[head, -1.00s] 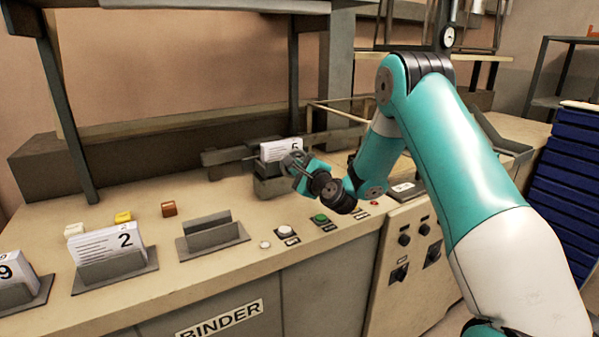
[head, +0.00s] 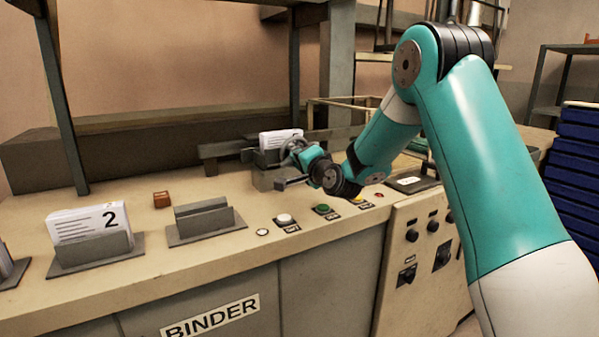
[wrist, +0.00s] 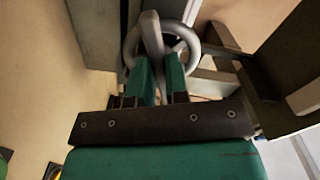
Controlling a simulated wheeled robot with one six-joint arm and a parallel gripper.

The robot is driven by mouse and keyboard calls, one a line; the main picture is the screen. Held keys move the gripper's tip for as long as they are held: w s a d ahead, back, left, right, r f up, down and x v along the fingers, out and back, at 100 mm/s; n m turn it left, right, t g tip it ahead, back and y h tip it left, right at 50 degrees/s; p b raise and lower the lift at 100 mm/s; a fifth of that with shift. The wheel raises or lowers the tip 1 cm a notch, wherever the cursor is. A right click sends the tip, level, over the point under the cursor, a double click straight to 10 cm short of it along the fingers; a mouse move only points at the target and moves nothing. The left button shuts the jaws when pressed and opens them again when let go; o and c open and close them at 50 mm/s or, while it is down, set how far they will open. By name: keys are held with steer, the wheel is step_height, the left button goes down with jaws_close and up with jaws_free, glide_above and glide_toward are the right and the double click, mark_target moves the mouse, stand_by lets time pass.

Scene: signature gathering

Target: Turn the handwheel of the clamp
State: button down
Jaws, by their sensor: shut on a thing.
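The clamp (head: 268,180) stands on the bench near the back edge, with a white printed signature (head: 272,139) upright in it. Its grey handwheel (head: 286,151) faces my arm and is partly covered by my gripper (head: 297,156). In the wrist view the handwheel (wrist: 194,43) shows as a round ring with a thick bar across it. My gripper (wrist: 160,72) has its two teal fingers at the near side of the ring, shut on the handwheel. The exact contact at the fingertips is partly hidden.
An empty grey holder (head: 205,222) and a holder (head: 100,254) with signature 2 (head: 85,224) stand to the left. Push buttons (head: 284,219) line the bench front below my gripper. A brown block (head: 161,199) lies behind. Blue trays (head: 575,180) are stacked at right.

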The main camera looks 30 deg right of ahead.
steer(key=n+b, duration=0.1)
steer(key=b, duration=0.1)
steer(key=n+b, duration=0.1)
steer(key=n, duration=0.1)
steer(key=shift+d+f+b, duration=0.1)
steer(key=shift+f+b, duration=0.2)
steer(key=shift+b, duration=0.05)
steer(key=shift+r+n, duration=0.1)
steer(key=shift+n, duration=0.3)
steer(key=c, duration=1.1)
jaws_free()
